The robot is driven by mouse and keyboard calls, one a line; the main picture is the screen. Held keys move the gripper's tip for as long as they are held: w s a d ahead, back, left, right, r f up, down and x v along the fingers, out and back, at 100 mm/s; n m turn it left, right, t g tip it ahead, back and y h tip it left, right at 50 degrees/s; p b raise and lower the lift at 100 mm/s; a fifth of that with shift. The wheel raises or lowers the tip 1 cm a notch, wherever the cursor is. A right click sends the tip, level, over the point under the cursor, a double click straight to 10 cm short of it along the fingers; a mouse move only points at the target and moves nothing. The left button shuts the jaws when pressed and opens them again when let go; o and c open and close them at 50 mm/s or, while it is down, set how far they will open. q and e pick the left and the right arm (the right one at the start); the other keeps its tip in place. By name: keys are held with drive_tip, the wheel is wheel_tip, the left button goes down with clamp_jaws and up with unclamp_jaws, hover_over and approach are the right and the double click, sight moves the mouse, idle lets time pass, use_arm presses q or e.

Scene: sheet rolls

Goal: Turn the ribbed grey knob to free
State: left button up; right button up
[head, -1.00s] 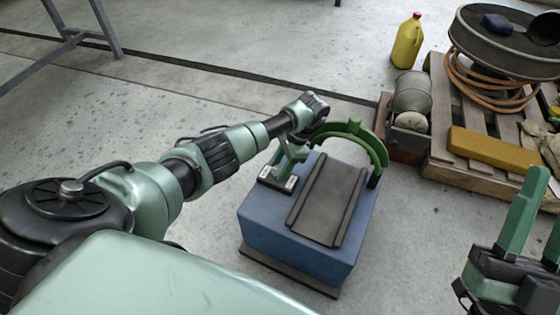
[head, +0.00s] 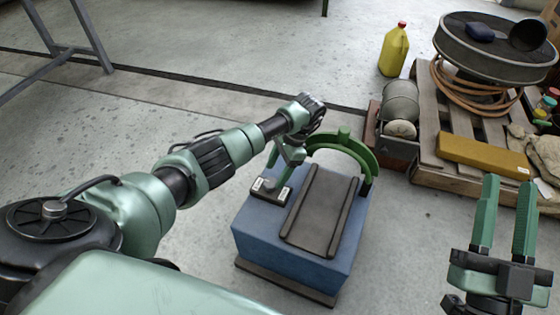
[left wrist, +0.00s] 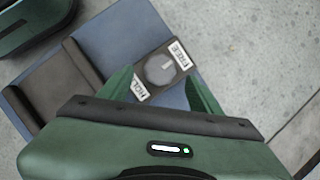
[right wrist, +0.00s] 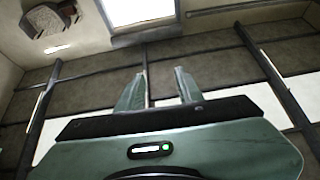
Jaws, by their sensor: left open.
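The grey knob (left wrist: 160,70) is a round dial on a dark plate (left wrist: 141,58) on top of the blue box (head: 290,245). A FREE label (left wrist: 181,53) lies on one side of it and a HOLD label (left wrist: 140,89) on the other. The knob's ribs and pointer are too small to read clearly. My left gripper (left wrist: 160,84) is open above the plate, its fingers on either side of the knob; I cannot tell whether they touch it. My right gripper (head: 508,181) is open and empty at the right.
A dark ridged cradle (head: 320,210) and a green arch (head: 362,155) sit on the box beside the plate. A pallet (head: 430,160) with a yellow bar (head: 483,156), coiled hose and drum stands right. A yellow jug (head: 393,52) stands behind. Floor left of the box is clear.

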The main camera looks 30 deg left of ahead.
use_arm(q)
drive_tip(key=v, duration=0.3)
drive_tip(key=shift+w+r+p, duration=0.1)
drive_tip(key=shift+r+p, duration=0.25)
use_arm(e)
drive_tip(key=f+g, duration=0.1)
drive_tip(key=w+f+g, duration=0.1)
drive_tip(key=f, duration=0.1)
drive_tip(key=w+f+h, duration=0.1)
drive_tip(key=shift+d+f+g, duration=0.1)
drive_tip(key=shift+f+g, duration=0.2)
drive_tip(key=shift+g, duration=0.1)
use_arm(q)
drive_tip(key=shift+f, duration=0.1)
use_arm(e)
drive_tip(key=shift+s, duration=0.1)
